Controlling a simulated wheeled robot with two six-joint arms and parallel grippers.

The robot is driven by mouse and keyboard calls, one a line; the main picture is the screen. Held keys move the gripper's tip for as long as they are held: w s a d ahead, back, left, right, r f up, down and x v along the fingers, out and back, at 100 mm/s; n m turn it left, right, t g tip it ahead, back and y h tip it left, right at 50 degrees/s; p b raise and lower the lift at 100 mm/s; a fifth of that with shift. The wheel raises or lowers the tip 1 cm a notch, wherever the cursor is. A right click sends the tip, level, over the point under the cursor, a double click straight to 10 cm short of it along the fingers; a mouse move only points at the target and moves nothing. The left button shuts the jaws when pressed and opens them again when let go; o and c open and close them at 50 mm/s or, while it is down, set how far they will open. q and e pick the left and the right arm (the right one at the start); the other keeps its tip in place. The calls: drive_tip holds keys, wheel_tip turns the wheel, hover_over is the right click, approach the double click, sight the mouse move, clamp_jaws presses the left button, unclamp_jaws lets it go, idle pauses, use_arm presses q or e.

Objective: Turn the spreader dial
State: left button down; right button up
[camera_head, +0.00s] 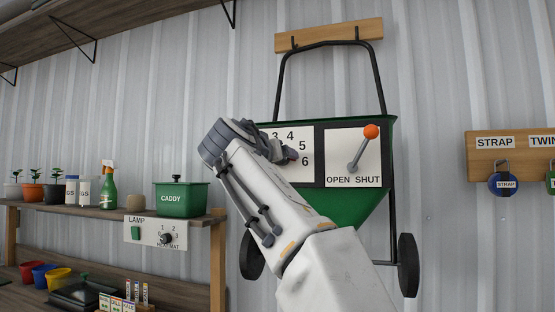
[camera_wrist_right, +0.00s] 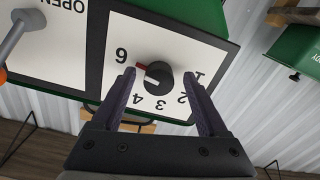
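The green spreader (camera_head: 352,207) hangs on the wall, with a white numbered dial plate (camera_head: 303,136) on its front. My right arm covers the knob and the lower numbers in the head view. In the right wrist view the black dial knob (camera_wrist_right: 158,78) shows upside down, its red-and-white pointer aimed close to the 6. My right gripper (camera_wrist_right: 159,80) is open, with one finger on each side of the knob and gaps visible beside it. In the head view the right gripper (camera_head: 290,153) is in front of the dial. My left gripper is out of view.
Right of the dial is an OPEN/SHUT lever with an orange ball (camera_head: 371,132). At left, a shelf holds potted plants and a green caddy (camera_head: 181,200), above a lamp panel (camera_head: 158,233). A strap board (camera_head: 513,143) hangs at far right.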

drive_tip(key=b+v, duration=0.3)
drive_tip(key=v, duration=0.7)
drive_tip(key=shift+s, duration=0.2)
drive_tip(key=shift+a, duration=0.1)
